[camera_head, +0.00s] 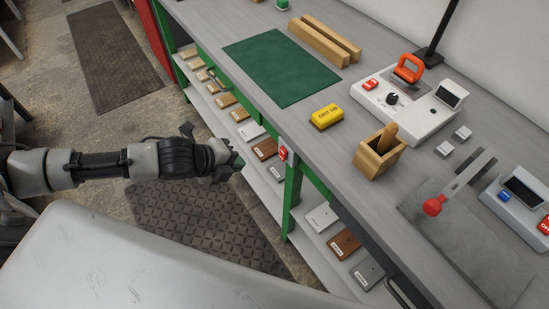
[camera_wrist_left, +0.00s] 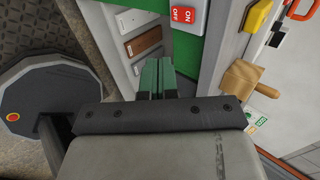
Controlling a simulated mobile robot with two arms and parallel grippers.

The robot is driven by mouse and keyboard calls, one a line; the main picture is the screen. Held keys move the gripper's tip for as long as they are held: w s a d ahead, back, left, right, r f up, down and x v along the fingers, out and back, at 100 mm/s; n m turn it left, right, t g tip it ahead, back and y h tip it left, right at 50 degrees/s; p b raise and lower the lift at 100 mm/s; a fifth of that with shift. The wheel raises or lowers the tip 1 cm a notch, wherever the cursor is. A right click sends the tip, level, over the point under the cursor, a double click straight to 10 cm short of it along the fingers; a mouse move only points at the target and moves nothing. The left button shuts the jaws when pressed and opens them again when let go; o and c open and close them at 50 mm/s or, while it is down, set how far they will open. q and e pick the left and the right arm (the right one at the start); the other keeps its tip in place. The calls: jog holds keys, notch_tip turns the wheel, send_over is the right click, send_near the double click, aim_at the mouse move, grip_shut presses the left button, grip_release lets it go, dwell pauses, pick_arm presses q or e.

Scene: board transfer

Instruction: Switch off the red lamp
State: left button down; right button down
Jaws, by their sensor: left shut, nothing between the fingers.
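A small red rocker switch (camera_head: 283,154) sits on the green front frame of the workbench. In the left wrist view the switch (camera_wrist_left: 186,16) shows ON and OFF lettering, near the top. My left gripper (camera_head: 236,162) is in front of the bench, to the left of the switch and apart from it. Its green fingers (camera_wrist_left: 156,78) are together and empty, pointing toward the bench front. I cannot make out a red lamp in either view. My right gripper is not in view.
The grey bench top (camera_head: 225,35) carries a green mat (camera_head: 281,67), a yellow block (camera_head: 326,116), a wooden holder (camera_head: 380,153), a white control box (camera_head: 422,117) and a red-knobbed lever (camera_head: 434,206). A lower shelf (camera_head: 318,247) holds several small boxes. Floor beside the bench is open.

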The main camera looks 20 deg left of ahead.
pick_arm(q)
jog(key=shift+w+d, duration=0.1)
jog(key=p, duration=0.1)
send_near(281, 159)
jog(key=x, duration=0.6)
jog(key=shift+w+d+f, duration=0.25)
